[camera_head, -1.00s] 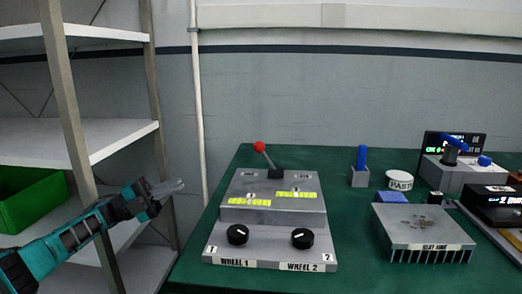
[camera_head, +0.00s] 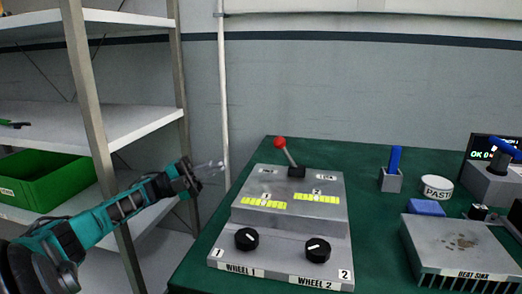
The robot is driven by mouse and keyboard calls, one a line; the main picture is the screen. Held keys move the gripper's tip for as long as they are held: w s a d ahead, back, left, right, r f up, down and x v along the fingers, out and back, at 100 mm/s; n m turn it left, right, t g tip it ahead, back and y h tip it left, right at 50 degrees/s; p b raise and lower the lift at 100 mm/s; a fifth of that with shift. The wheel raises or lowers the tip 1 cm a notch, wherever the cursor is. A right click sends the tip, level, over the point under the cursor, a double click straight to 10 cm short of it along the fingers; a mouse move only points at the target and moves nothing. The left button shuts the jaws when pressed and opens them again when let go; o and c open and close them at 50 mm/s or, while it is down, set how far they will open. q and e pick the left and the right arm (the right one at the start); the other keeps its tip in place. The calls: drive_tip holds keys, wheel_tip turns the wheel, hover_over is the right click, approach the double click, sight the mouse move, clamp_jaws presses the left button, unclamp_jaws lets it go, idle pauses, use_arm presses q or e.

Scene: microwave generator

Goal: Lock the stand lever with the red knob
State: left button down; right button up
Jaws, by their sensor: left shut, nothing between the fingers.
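The lever with the red knob (camera_head: 280,143) stands at the back of a grey stand (camera_head: 285,222), tilted to the left from its dark base. The stand has two black dials labelled wheel 1 (camera_head: 247,239) and wheel 2 (camera_head: 317,250), and two yellow scales on top. Two small labels lie on either side of the lever base; their text is too small to read surely. My left gripper (camera_head: 214,168) is shut and empty, left of the stand and the knob, apart from both. My right gripper is not in view.
A white shelf (camera_head: 90,137) with a green bin (camera_head: 52,175) stands at the left, close to my left arm. On the green table (camera_head: 378,240), a blue-handled block (camera_head: 391,178), paste tub (camera_head: 437,188) and heat sink (camera_head: 460,250) stand to the right.

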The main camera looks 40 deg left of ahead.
use_arm(q)
approach(287, 154)
drive_tip(key=r, duration=0.1)
drive_tip(key=w+d+r, duration=0.1)
drive_tip(key=r, duration=0.1)
drive_tip(key=w+d+r, duration=0.1)
drive_tip(key=shift+w+r, duration=0.2)
drive_tip(key=shift+w, duration=0.05)
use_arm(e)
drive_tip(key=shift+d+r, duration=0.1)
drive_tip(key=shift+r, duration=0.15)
